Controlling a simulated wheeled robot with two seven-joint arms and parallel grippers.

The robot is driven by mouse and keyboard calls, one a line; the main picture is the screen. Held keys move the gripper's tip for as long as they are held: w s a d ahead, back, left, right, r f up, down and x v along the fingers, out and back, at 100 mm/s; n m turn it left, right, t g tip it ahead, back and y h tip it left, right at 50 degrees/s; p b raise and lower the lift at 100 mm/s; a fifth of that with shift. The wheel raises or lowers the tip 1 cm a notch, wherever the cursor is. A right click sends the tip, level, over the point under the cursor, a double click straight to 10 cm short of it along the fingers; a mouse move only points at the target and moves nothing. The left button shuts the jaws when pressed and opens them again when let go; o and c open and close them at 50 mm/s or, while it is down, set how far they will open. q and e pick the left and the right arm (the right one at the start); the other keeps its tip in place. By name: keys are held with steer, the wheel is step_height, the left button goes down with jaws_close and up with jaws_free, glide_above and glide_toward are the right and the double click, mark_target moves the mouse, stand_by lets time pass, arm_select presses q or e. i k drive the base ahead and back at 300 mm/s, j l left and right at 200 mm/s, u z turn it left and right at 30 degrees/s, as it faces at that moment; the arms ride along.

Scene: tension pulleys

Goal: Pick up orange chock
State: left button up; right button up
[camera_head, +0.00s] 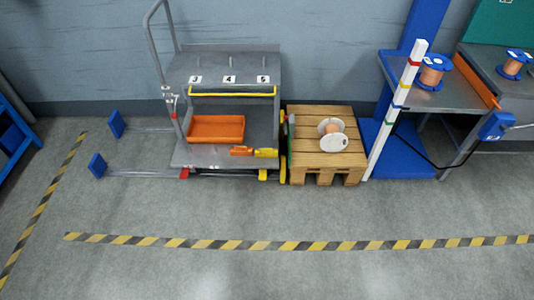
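A small orange piece, which looks like the orange chock (241,151), lies on the lower deck of the grey cart (205,158), near its front edge. A yellow piece of similar size (267,153) lies just to its right, touching or nearly touching it. The orange chock is small in the picture, so its exact shape is hard to tell. Neither of my grippers shows in the head view.
An orange tray (216,140) sits behind the chock on the deck. A wooden pallet (330,165) with a white-flanged spool (333,135) stands right of the cart. A striped post (396,110) stands farther right. The floor in front is clear, with striped tape (240,244).

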mark_target(236, 151)
steer(key=i+j, duration=0.1)
steer(key=i, duration=0.45)
steer(key=i+j, duration=0.15)
steer(key=i, duration=0.4)
steer(key=i+j, duration=0.1)
steer(key=i, duration=0.5)
